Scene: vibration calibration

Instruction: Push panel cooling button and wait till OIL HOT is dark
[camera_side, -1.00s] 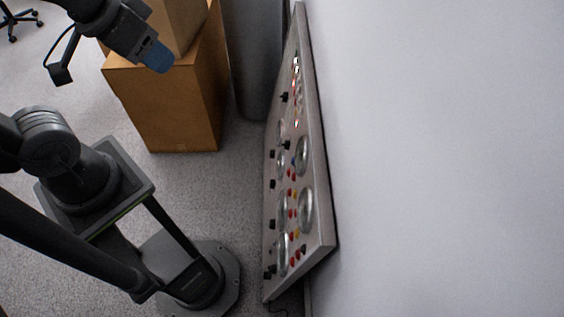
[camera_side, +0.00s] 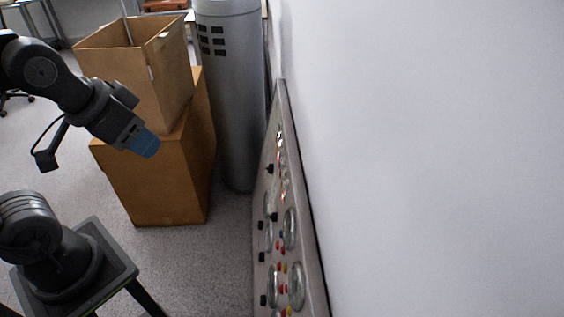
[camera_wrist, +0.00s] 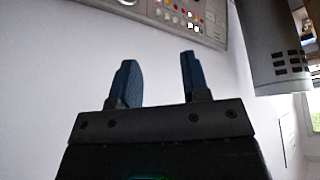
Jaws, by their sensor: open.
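The control panel (camera_side: 262,240) stands on edge along the white wall, seen at a steep angle in the side view. It carries round gauges, black knobs, and small red, yellow and blue buttons or lamps. Part of the panel (camera_wrist: 205,30) also shows upside down at the top of the wrist view. The labels are too small to read, so I cannot tell the cooling button or the OIL HOT lamp apart. My gripper (camera_side: 146,146) is left of the panel, well apart from it. In the wrist view its two blue fingers (camera_wrist: 157,78) are spread with nothing between them.
An open cardboard box (camera_side: 120,65) sits on a larger brown box (camera_side: 150,185) behind my gripper. A grey cylinder (camera_side: 232,100) stands between the boxes and the wall (camera_side: 430,150). The floor (camera_side: 190,265) left of the panel shows some free room.

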